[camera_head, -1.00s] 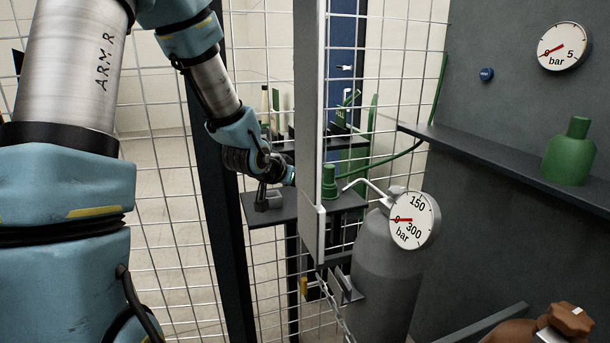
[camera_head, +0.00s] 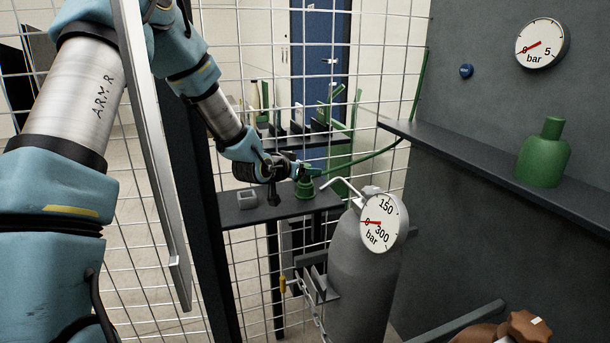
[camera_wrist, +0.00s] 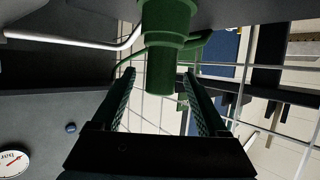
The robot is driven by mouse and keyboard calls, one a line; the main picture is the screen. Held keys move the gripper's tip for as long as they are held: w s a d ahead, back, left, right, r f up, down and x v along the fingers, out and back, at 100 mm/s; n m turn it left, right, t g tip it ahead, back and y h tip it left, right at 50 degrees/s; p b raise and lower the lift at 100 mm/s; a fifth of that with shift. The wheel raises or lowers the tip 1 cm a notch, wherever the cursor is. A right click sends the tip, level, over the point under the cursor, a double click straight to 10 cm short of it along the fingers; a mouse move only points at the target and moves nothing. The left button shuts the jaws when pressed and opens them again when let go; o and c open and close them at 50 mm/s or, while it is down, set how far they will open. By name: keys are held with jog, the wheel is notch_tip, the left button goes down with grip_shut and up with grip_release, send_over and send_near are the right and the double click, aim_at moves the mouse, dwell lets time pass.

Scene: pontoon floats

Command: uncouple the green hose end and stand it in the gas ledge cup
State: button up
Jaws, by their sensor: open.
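The green hose end (camera_head: 304,187) stands upright at the right end of the dark gas ledge (camera_head: 222,212). A green hose (camera_head: 375,160) runs to the right behind it. My gripper (camera_head: 297,171) is open at its upper part. In the wrist view, the stepped green hose end (camera_wrist: 166,50) reaches between the tips of my two open fingers (camera_wrist: 160,80); I cannot tell whether they touch it. A small grey square cup (camera_head: 247,198), which looks empty, is on the ledge to the left of my gripper.
A grey gas cylinder (camera_head: 360,270) with a gauge (camera_head: 385,222) and bent pipe (camera_head: 340,183) stands to the right. Wire mesh (camera_head: 240,70) is behind the ledge. A grey upright bar (camera_head: 150,150) crosses in front of my arm. A green bottle shape (camera_head: 544,155) sits on the right shelf.

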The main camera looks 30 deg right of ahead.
jog(key=shift+p+x, duration=0.6)
jog(key=shift+x, duration=1.15)
jog(key=shift+c, duration=0.4)
grip_shut()
jog(key=shift+r, duration=0.1)
